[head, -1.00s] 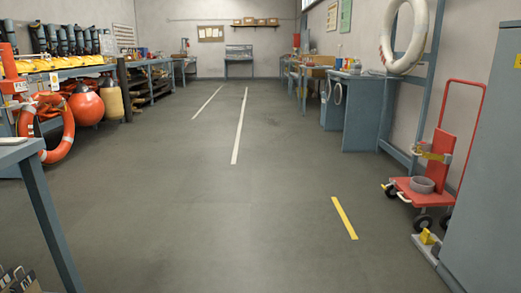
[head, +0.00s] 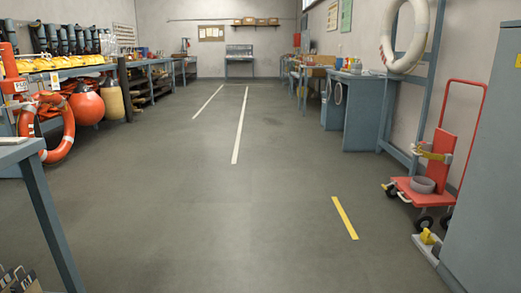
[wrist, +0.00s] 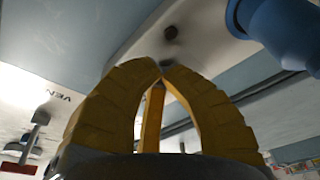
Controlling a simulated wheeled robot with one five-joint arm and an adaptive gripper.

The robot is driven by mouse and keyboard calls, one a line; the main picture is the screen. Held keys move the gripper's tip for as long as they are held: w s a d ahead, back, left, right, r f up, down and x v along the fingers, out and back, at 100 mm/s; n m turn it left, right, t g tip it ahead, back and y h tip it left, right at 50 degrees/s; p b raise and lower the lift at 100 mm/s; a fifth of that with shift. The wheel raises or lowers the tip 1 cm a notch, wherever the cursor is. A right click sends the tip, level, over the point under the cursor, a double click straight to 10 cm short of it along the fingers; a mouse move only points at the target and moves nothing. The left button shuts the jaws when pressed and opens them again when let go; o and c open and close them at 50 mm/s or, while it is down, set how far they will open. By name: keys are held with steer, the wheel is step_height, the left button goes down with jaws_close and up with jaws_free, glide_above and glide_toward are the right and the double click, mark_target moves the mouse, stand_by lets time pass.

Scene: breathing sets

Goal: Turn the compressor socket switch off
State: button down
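In the wrist view my gripper (wrist: 163,72) shows as two ribbed yellow fingers that arch together, their tips meeting with nothing clearly held between them. A yellow bar stands in the gap below the tips; I cannot tell what it belongs to. Just beyond the tips is a pale panel (wrist: 130,30) with a small dark round part (wrist: 170,33). A blue rounded fitting (wrist: 285,32) is at the upper right, apart from the fingers. I cannot tell for sure which part is the compressor socket switch, nor its position. The head view does not show my gripper.
In the head view, a red hand truck (head: 420,188) and a grey cabinet (head: 485,180) stand at the right. The middle floor is clear.

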steer(key=shift+s+d+r, duration=0.1)
steer(key=shift+s+r, duration=0.1)
steer(key=shift+r, duration=0.3)
steer(key=shift+s+r, duration=0.2)
steer(key=shift+r, duration=0.35)
steer(key=shift+s+f, duration=0.2)
steer(key=shift+s, duration=0.05)
